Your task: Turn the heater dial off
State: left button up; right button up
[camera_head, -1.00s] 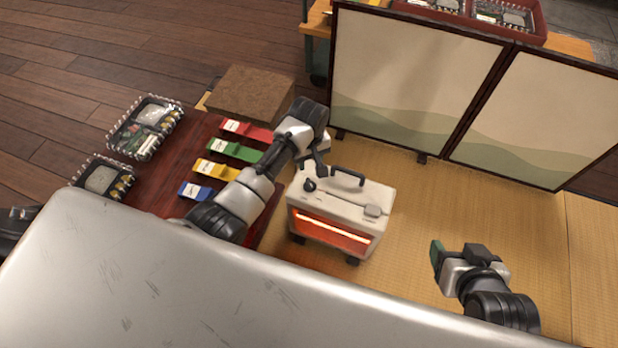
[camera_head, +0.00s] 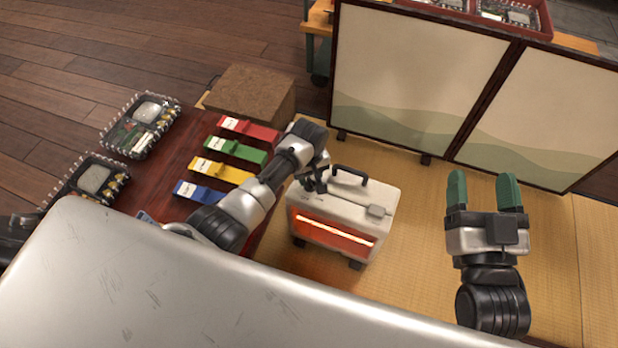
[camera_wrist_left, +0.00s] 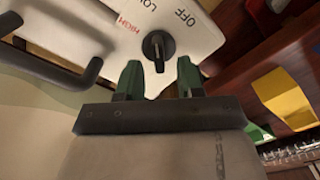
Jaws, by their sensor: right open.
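The heater (camera_head: 345,215) is a cream box on the tatami with a glowing orange front and a black top handle. In the left wrist view, its black dial (camera_wrist_left: 158,46) shows beside the printed words OFF, LOW and a red HIGH. I cannot tell surely which word it points at. My left gripper (camera_wrist_left: 159,62) is open, with green fingertips apart on either side of the dial's near end; I see no contact. In the head view the left gripper (camera_head: 314,184) hides the dial. My right gripper (camera_head: 485,180) is open and empty, right of the heater.
A folding screen (camera_head: 420,80) stands behind the heater. A low dark-red table (camera_head: 180,160) at left holds coloured strips, such as a green one (camera_head: 236,150). Tatami right of the heater is free.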

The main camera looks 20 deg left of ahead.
pick_arm(q)
jog(key=shift+f, duration=0.55)
pick_arm(e)
jog(key=shift+s+a+r+t+y, duration=0.1)
jog(key=shift+s+r+t+y, duration=0.1)
jog(key=shift+r+t, duration=0.2)
jog(key=shift+s+r+t+y, duration=0.1)
jog(key=shift+r+t+y, duration=0.15)
jog(key=shift+r, duration=0.2)
pick_arm(q)
grip_shut()
jog(key=m+p, duration=0.2)
jog(key=m, duration=0.1)
jog(key=shift+d+r+p, duration=0.15)
jog(key=shift+p, duration=0.25)
jog(key=m+p, duration=0.2)
jog(key=m, duration=0.3)
jog(key=shift+d, duration=0.2)
jog(key=shift+w+d+f+m+p, duration=0.1)
jog(key=shift+f+m+p, duration=0.1)
jog(key=shift+m+p, duration=0.3)
pick_arm(e)
jog(key=s+d+f+g+h, duration=0.2)
jog(key=s+f+g, duration=0.2)
jog(key=f+g, duration=0.3)
jog(key=s+d+f+g+h, duration=0.3)
jog(key=s+f+g, duration=0.1)
jog(key=f+g, duration=0.3)
jog(key=shift+f+m+g, duration=0.3)
jog(key=shift+g, duration=0.25)
